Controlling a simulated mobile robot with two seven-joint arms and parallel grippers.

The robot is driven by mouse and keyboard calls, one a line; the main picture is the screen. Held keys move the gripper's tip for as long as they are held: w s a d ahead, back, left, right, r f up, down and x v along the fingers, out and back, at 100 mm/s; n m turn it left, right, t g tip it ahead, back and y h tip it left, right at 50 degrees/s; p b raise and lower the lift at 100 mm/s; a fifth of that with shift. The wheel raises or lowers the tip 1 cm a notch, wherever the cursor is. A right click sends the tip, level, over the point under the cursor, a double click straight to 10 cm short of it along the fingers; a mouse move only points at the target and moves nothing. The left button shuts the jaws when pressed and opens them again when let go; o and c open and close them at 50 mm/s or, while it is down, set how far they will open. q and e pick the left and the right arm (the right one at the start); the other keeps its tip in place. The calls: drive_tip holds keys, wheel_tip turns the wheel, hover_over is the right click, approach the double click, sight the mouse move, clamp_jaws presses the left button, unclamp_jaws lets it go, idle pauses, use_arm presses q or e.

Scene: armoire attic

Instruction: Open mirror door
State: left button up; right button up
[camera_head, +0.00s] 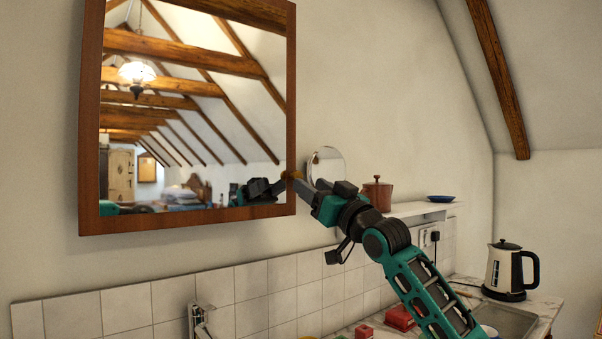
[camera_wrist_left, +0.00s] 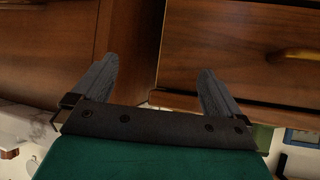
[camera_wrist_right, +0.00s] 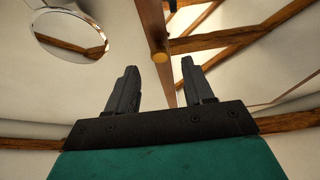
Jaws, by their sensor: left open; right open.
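The mirror door (camera_head: 190,219) is a wood-framed mirror on the wall at the left of the head view, and it looks closed. A small round knob (camera_head: 291,175) sits at its lower right edge. My right gripper (camera_head: 296,180) reaches in from the right, with its fingertips at the knob. My left gripper (camera_wrist_left: 155,80) is open and empty in front of wooden drawers, and is out of the head view.
A round mirror (camera_head: 326,165) is on the wall just behind my right gripper. A shelf (camera_head: 425,209) holds a brown canister (camera_head: 377,193) and a blue dish (camera_head: 440,198). A kettle (camera_head: 508,270) and faucet (camera_head: 199,320) are below. Drawers (camera_wrist_left: 235,55) are near my left gripper.

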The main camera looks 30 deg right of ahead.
drive_tip(key=shift+p+x, duration=0.55)
drive_tip(key=shift+x, duration=1.9)
drive_tip(key=shift+c, duration=0.2)
clamp_jaws()
